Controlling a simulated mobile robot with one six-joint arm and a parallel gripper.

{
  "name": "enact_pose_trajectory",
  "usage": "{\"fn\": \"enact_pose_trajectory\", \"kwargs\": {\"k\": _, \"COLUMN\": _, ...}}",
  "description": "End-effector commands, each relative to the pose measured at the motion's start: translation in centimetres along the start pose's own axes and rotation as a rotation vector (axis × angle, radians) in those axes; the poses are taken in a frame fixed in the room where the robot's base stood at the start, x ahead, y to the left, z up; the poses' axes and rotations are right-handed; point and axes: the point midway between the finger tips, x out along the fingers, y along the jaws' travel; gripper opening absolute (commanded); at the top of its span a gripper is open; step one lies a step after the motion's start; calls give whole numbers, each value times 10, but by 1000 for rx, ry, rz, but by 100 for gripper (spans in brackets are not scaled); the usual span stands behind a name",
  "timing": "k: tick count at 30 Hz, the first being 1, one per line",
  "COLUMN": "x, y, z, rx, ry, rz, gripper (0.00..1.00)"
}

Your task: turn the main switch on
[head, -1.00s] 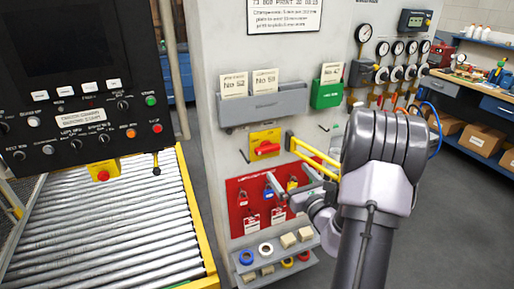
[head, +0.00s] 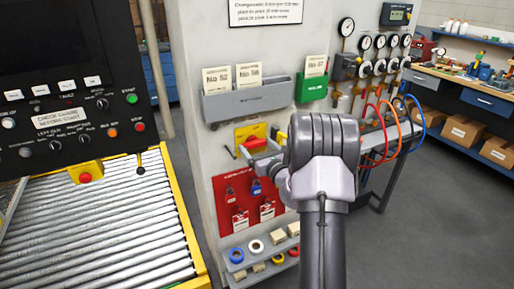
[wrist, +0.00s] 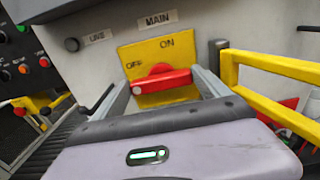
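The main switch is a red handle (wrist: 165,85) on a yellow plate (wrist: 188,48) marked ON at the top and OFF at the left. The handle lies nearly level, its white-dotted end at the left below OFF. In the head view, the yellow plate (head: 243,131) is partly hidden by my gripper (head: 262,160).
A yellow guard rail (wrist: 275,66) runs close to my right finger. A red lockout board (head: 225,190) with padlocks and tags hangs below the switch, above a small shelf (head: 262,280). A grey card holder (head: 246,100) is above. A roller conveyor (head: 95,230) lies left.

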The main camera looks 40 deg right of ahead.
Motion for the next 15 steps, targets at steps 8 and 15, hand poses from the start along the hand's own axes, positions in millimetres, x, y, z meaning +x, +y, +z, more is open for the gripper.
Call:
{"fn": "enact_pose_trajectory", "kwargs": {"k": 8, "x": 0, "y": 0, "z": 0, "rx": 3, "ry": 0, "rz": 0, "gripper": 46}}
{"fn": "enact_pose_trajectory", "kwargs": {"k": 15, "x": 0, "y": 0, "z": 2, "rx": 66, "ry": 1, "rz": 0, "gripper": 46}}
